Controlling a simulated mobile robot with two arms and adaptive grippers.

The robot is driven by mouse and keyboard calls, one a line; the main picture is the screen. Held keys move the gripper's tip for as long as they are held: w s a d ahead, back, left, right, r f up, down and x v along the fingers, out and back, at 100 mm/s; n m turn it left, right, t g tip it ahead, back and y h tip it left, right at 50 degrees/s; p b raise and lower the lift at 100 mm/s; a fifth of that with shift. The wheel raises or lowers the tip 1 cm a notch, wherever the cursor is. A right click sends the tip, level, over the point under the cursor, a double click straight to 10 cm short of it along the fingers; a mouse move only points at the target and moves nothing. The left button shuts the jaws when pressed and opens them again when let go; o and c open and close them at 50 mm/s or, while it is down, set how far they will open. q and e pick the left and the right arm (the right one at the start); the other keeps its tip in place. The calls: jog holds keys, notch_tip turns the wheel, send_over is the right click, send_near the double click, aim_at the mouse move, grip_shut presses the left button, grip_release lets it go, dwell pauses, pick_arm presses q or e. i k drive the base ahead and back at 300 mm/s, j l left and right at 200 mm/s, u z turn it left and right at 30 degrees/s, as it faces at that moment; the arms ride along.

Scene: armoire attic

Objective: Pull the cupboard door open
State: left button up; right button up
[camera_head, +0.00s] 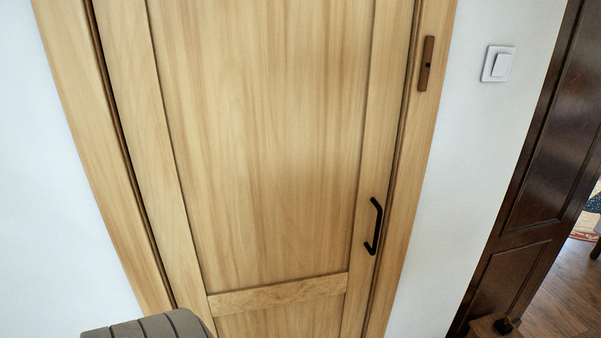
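The cupboard door (270,130) is light wood with a framed panel, and it stands shut in its wooden frame (85,100). A black bar handle (378,226) is fixed upright near the door's right edge. A small dark brown wooden piece (426,63) sits on the right frame post, above the handle. Neither of my grippers is in view, and nothing touches the handle. The bottom of the door is cut off by the picture's lower edge.
A white light switch (498,64) is on the white wall right of the frame. A dark brown panelled door (540,150) stands farther right, with wooden floor (560,300) beyond it. A grey ribbed object (150,327) shows at the bottom left.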

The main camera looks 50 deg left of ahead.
aim_at(260, 135)
jog(key=u, duration=1.9)
